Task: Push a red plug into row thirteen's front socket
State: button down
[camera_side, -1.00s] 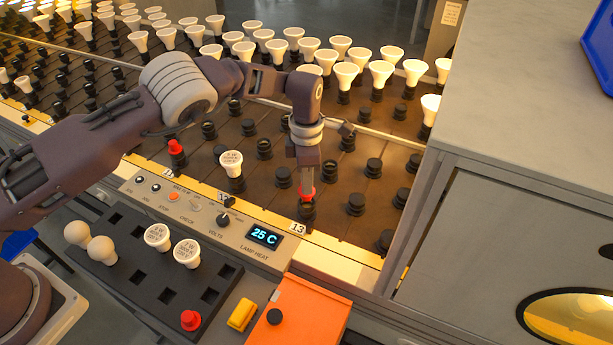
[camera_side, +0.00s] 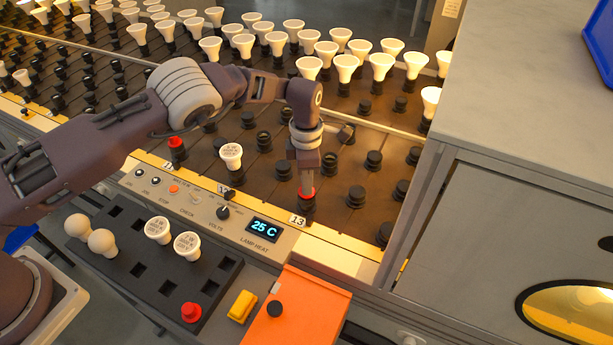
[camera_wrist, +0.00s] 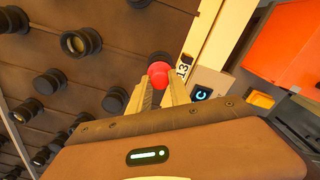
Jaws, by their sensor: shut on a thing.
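My gripper (camera_side: 307,188) points down at the front socket (camera_side: 308,206) beside the "13" label (camera_side: 298,220). Its fingers are shut on a red plug (camera_side: 306,195), which sits at the top of the black socket. How deep it is seated cannot be told. In the wrist view, the red plug (camera_wrist: 160,73) shows between the fingertips of my gripper (camera_wrist: 160,92), with the "13" label (camera_wrist: 183,71) to its right. The dark socket (camera_wrist: 160,57) is mostly hidden behind the plug.
A white lamp (camera_side: 231,152) stands in a socket to the left. Black sockets surround my gripper. An orange box (camera_side: 300,310) is in front.

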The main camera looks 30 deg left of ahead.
jog(key=shift+f, duration=0.2)
jog(key=c, duration=1.1)
grip_release()
notch_tip(320, 180, up, 7)
